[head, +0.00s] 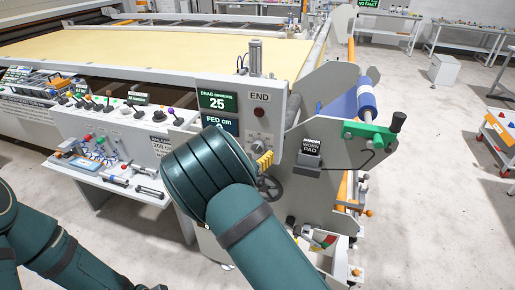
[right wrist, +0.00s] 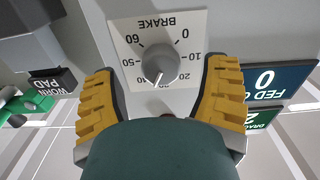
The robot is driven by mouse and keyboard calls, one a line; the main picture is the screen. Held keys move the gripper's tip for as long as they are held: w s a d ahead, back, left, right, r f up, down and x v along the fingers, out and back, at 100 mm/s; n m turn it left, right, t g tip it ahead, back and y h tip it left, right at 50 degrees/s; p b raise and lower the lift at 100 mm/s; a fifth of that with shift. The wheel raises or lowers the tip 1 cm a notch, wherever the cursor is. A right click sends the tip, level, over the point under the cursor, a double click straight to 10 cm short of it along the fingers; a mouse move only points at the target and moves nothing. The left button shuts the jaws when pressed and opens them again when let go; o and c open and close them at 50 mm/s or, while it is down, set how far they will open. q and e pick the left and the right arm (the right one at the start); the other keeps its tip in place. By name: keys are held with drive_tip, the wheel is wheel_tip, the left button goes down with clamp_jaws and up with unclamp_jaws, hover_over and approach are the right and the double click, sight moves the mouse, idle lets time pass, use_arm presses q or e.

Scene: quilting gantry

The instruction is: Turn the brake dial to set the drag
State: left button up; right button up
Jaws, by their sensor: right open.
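The brake dial (right wrist: 160,64) is a round grey knob on a white BRAKE scale plate (right wrist: 190,24), seen upside down in the right wrist view. Its white pointer mark aims at about the 30, partly hidden low on the scale. My right gripper (right wrist: 162,70) is open, with one yellow finger on each side of the dial and a gap to both. In the head view, one yellow finger of the right gripper (head: 264,160) shows below the dial on the END panel (head: 270,100). My left arm is at the lower left; its gripper is out of view.
A green display (head: 217,101) reads DRAG 25, above a FED cm display (head: 220,122) partly covered by my arm. A WORN PAD holder (head: 310,146) and green crank bracket (head: 370,134) stand to the right.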

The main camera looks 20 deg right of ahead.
drive_tip(key=shift+x, duration=1.4)
drive_tip(key=c, duration=1.2)
